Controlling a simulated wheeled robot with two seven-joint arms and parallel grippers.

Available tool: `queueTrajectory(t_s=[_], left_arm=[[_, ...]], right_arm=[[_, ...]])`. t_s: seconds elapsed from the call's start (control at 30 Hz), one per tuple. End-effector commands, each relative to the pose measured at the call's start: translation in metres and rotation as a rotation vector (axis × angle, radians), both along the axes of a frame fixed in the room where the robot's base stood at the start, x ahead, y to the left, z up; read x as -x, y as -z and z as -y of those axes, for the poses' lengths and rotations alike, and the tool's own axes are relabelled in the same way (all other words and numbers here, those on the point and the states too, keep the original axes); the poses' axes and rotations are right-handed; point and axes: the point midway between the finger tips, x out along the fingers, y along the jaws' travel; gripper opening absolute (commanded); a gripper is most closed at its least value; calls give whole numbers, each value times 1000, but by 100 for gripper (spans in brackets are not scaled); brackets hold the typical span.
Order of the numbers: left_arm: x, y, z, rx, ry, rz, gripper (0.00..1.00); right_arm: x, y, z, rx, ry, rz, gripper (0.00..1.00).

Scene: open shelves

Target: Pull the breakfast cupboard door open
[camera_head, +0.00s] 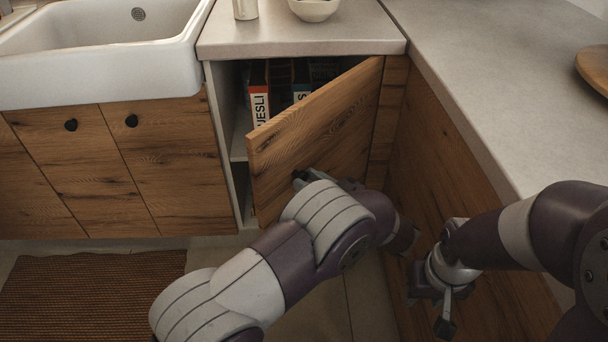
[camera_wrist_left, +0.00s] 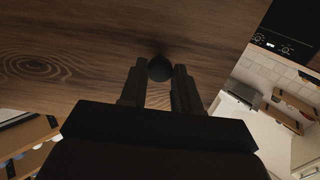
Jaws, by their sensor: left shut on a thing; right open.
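The breakfast cupboard door (camera_head: 318,133) is brown wood and stands partly open, hinged at its right side. Its dark round knob (camera_head: 299,176) is partly hidden by my left arm in the head view. In the left wrist view the black knob (camera_wrist_left: 160,68) sits between the two fingers of my left gripper (camera_wrist_left: 160,82), which is shut on it. The door's wood (camera_wrist_left: 80,50) fills the upper part of that view. My right gripper (camera_head: 428,310) is open and empty, low at the right, apart from the door.
Inside the cupboard (camera_head: 241,130) stand boxes, one a muesli box (camera_head: 260,100). A bowl (camera_head: 314,9) stands on the counter (camera_head: 300,38) above. A white sink (camera_head: 110,50) is at the left, a rug (camera_head: 90,295) on the floor. A side counter (camera_head: 500,80) bounds the right.

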Motion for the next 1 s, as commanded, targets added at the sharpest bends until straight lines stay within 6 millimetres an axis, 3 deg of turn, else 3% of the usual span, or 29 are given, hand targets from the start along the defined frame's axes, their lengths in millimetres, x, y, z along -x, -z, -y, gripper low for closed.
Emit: queueTrajectory(t_s=[0.3, 0.73, 0.77, 0.8, 0.83, 1.0], left_arm=[[6, 0, 16, 1, -78, 0, 0], [7, 0, 18, 0, -86, 0, 0], [7, 0, 18, 0, -85, 1, 38], [6, 0, 18, 0, -85, 1, 51], [6, 0, 18, 0, -85, 1, 56], [6, 0, 18, 0, -84, 1, 56]], right_arm=[[0, -3, 0, 0, 0, 0, 43], [0, -3, 0, 0, 0, 0, 43], [0, -3, 0, 0, 0, 0, 43], [0, -3, 0, 0, 0, 0, 43], [0, -3, 0, 0, 0, 0, 43], [0, -3, 0, 0, 0, 0, 43]])
